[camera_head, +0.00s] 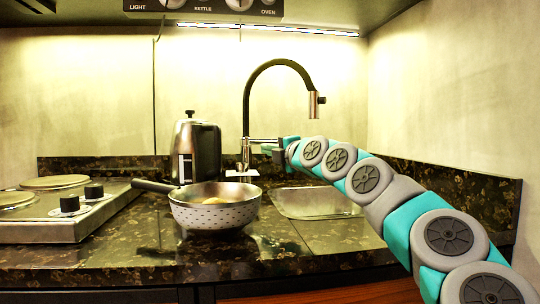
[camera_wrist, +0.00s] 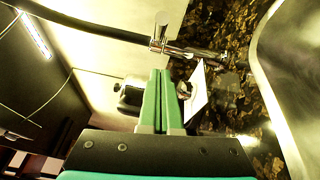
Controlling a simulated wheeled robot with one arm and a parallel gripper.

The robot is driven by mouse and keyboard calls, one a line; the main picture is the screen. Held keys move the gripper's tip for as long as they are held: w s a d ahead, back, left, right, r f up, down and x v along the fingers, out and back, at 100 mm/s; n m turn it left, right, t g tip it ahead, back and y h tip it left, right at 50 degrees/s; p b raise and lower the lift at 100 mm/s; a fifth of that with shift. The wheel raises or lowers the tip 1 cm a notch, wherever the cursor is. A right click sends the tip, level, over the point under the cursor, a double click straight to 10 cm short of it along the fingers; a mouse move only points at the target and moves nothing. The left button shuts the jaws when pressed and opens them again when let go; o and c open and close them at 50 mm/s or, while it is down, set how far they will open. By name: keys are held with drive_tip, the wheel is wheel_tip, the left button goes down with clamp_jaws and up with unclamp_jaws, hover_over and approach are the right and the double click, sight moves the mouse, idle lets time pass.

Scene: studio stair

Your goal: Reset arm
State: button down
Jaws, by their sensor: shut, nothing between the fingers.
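My arm comes in from the right in the head view and reaches toward the tap (camera_head: 249,110). My gripper (camera_head: 268,148) is in front of the wall, close to the tap's stem and handle; whether it touches them I cannot tell. In the wrist view its two green fingers (camera_wrist: 157,80) lie together with nothing between them. The tap's metal part (camera_wrist: 160,35) shows beyond the fingertips.
A pan (camera_head: 215,212) with something yellowish inside stands on the dark counter (camera_head: 160,250). A kettle (camera_head: 197,150) is behind it. A hob (camera_head: 60,220) with two knobs is at left. The sink (camera_head: 310,203) lies under my arm. A control panel (camera_head: 205,6) hangs above.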

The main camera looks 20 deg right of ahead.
drive_tip(key=s+d, duration=0.2)
drive_tip(key=s, duration=0.5)
drive_tip(key=shift+s+d+b, duration=0.15)
drive_tip(key=shift+s+b, duration=0.1)
drive_tip(key=shift+b, duration=0.1)
